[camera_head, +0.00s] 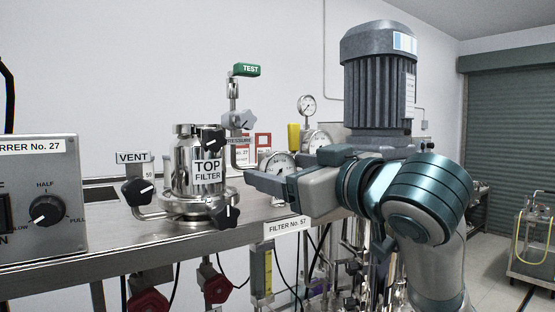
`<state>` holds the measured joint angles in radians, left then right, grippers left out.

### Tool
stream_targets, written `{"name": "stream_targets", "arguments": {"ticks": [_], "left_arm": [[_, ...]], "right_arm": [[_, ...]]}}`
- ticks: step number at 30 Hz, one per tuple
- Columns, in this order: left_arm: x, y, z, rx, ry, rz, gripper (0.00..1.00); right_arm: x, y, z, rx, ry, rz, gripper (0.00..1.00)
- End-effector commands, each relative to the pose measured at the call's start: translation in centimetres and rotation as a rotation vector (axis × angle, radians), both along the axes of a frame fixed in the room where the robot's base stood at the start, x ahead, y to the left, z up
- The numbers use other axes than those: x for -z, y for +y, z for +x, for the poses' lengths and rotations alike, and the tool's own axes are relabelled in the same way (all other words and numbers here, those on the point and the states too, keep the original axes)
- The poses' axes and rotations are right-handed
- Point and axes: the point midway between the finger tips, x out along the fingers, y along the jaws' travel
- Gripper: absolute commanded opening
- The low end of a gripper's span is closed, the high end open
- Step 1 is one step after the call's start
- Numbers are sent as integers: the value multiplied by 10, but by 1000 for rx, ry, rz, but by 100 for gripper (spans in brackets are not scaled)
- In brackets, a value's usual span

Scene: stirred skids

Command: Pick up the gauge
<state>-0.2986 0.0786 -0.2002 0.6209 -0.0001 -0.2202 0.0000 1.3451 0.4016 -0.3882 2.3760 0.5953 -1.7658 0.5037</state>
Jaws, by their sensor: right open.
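A round gauge with a white dial (279,165) is on the steel bench, right of the TOP FILTER vessel. Its lower part is hidden by my right gripper (290,170). The right arm comes in from the right, and the gripper points left with its jaws open. The near finger crosses in front of the gauge's lower edge. The other finger shows farther back, to the right of the dial. I cannot tell whether the gauge is between the fingers or touched by them. My left gripper is not in view.
The TOP FILTER vessel (197,165) with black knobs stands left of the gripper. Two other dial gauges (307,105) (317,142) and a large grey motor (378,85) are behind it. A control box (40,195) is at far left. The bench front (150,250) is bare.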

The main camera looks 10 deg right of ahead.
Motion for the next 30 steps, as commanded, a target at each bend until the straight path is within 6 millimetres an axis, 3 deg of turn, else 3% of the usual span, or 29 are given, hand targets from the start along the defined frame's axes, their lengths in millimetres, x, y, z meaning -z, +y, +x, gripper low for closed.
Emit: {"name": "stream_targets", "arguments": {"ticks": [6, 20, 30], "left_arm": [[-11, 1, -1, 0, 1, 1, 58], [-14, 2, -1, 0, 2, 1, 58], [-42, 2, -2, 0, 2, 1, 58]], "right_arm": [[0, 7, 17, -1, 1, 0, 72], [0, 7, 21, 0, 2, -1, 72], [6, 10, 51, 0, 4, -1, 72]]}}
